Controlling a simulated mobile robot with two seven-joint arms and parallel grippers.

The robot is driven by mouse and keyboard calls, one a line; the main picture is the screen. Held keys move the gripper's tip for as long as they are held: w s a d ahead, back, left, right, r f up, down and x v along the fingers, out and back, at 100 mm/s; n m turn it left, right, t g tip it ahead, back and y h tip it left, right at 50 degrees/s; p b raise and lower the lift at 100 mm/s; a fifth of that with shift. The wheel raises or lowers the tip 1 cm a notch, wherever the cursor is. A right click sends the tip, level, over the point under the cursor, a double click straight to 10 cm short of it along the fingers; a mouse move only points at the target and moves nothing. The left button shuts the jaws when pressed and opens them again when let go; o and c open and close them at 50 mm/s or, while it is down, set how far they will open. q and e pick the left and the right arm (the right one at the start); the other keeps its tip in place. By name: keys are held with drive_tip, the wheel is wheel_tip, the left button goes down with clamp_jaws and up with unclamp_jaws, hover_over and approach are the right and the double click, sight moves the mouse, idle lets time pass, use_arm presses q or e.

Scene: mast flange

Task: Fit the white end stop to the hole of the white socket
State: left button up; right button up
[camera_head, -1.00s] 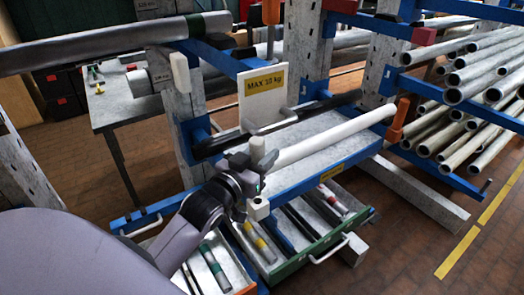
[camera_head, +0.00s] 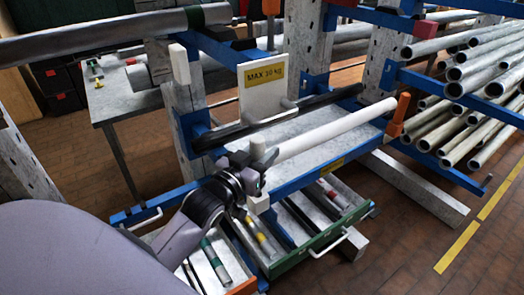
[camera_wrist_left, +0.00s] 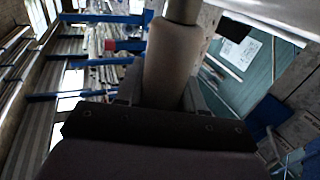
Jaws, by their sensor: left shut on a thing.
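The white end stop (camera_head: 257,148) is a short upright post. My left gripper (camera_head: 256,168) is shut on it, and the stop's top shows above the fingers. The white socket (camera_head: 258,204) is a small block at the near end of the lower blue rack arm, just below the gripper in the head view. The fingers hide the stop's lower part and the socket's hole, so I cannot tell whether the two touch. In the left wrist view a pale rounded post (camera_wrist_left: 172,60), likely the stop, stands in front of the gripper. My right gripper is not in view.
A white tube (camera_head: 335,130) lies just right of the gripper, beside an orange post (camera_head: 399,115). A black tube (camera_head: 290,118) lies behind. An open green-fronted drawer (camera_head: 325,240) lies below.

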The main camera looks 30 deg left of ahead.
use_arm(q)
drive_tip(key=shift+p, duration=0.6)
idle(1.1)
drive_tip(key=shift+f, duration=0.2)
drive_tip(key=shift+f+b, duration=0.35)
drive_tip(key=shift+b, duration=0.05)
drive_tip(key=shift+f+b, duration=1.55)
drive_tip(key=shift+f, duration=0.8)
drive_tip(key=o, duration=1.2)
drive_tip(key=shift+s, duration=0.1)
drive_tip(key=s, duration=0.7)
